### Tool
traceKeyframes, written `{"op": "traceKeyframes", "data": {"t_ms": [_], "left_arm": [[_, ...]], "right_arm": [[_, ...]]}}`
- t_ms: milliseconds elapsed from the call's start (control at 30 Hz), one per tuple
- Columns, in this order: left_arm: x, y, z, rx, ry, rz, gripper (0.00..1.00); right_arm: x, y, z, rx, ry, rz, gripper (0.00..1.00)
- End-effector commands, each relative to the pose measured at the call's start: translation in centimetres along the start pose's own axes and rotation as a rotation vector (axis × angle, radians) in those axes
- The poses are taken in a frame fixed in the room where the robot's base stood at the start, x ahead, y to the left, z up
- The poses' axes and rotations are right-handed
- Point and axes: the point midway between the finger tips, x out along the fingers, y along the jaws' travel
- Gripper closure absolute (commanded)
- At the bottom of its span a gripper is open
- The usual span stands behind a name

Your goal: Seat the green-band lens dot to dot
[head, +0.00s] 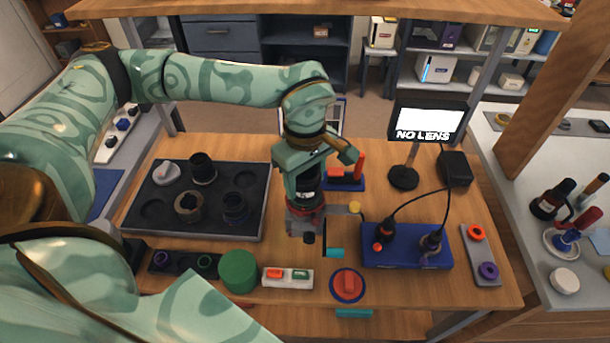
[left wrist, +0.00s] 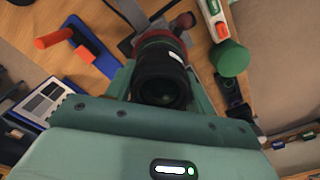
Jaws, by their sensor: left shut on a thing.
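My left gripper (head: 307,183) is shut on a black lens (head: 307,190), which also shows between the fingers in the left wrist view (left wrist: 160,82). The lens has a small white mark on its side. The screen (head: 427,121) reads "NO LENS". My right gripper is not in view.
A dark tray (head: 140,222) at left holds several lens parts and has empty pockets. A blue box (head: 407,260) with cables is at right. An orange-handled tool (head: 358,165) stands behind.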

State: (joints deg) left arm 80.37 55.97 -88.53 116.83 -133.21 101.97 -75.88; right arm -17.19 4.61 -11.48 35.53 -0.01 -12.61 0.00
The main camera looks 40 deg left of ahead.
Motion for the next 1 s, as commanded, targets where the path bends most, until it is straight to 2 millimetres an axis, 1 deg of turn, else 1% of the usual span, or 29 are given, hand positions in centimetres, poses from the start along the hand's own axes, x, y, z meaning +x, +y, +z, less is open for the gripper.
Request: {"op": "traceKeyframes", "data": {"t_ms": [300,333,367,400,433,667,767,867,967,1000], "left_arm": [[0.1,0.0,0.0,0.000,0.000,0.001,0.79],[0.1,0.0,0.0,0.000,0.000,0.001,0.44],[0.1,0.0,0.0,0.000,0.000,0.001,0.36],[0.1,0.0,0.0,0.000,0.000,0.001,0.25],[0.1,0.0,0.0,0.000,0.000,0.001,0.21],[0.2,0.0,0.0,0.000,0.000,0.000,0.21],[-0.3,0.0,0.0,0.000,0.000,0.001,0.21],[-1.7,0.1,0.0,-0.001,0.001,0.004,0.21],[-4.0,0.1,0.0,-0.001,0.002,0.007,0.21],[-5.1,0.1,0.0,0.000,0.001,0.007,0.21]], "right_arm": [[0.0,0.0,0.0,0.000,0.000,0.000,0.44],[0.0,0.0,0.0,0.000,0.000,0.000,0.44],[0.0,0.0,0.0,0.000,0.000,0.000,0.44],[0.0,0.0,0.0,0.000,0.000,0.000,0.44],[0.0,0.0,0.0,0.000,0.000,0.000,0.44],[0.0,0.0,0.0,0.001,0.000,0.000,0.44],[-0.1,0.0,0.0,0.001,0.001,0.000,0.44],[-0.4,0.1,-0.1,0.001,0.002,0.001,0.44],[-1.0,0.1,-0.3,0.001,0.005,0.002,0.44],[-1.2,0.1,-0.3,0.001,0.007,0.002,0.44]]}}
